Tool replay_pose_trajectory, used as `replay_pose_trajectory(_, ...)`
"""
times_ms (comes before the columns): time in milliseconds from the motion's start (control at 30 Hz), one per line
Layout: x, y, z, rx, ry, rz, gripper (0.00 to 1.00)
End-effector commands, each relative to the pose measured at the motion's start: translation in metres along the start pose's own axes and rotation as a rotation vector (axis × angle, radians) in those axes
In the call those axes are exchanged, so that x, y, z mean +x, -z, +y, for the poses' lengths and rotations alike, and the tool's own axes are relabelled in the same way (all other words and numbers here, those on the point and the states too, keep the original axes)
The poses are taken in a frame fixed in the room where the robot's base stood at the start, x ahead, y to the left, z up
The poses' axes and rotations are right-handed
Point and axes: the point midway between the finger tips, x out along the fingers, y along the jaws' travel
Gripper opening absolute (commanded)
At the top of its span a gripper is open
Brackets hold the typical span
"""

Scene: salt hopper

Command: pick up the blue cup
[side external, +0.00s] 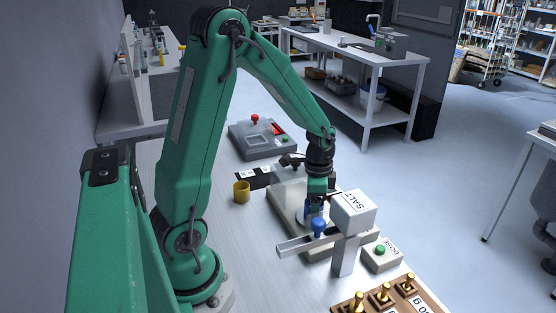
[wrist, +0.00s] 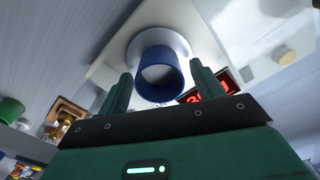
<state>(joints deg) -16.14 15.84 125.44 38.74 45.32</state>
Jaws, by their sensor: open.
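The blue cup (wrist: 158,76) stands on a round pale pan (wrist: 187,46) of a scale in the wrist view. My gripper (wrist: 161,72) is open, with one finger on each side of the cup and a visible gap at both sides. In the side external view my gripper (side external: 314,203) points down over the scale (side external: 288,208). The cup (side external: 306,210) is partly hidden there by my gripper and the hopper parts.
The white salt hopper (side external: 354,210) stands close in front, with a blue knob (side external: 319,226) on its bar. A dose box (side external: 382,256) and brass weights in a wooden rack (side external: 385,296) are at the right.

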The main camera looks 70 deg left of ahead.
Motion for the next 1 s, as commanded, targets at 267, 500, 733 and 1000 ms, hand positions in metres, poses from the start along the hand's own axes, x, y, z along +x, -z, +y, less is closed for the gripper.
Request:
replay_pose_trajectory(267,0.0069,0.0000,-0.0001,0.000,0.001,0.001,0.66)
replay_pose_trajectory(500,0.0067,-0.0001,-0.0001,0.000,0.000,0.000,0.66)
replay_pose_trajectory(733,0.0066,-0.0001,-0.0001,0.000,0.000,0.000,0.45)
replay_pose_trajectory(1000,0.0065,0.0000,-0.0001,0.000,0.000,0.000,0.14)
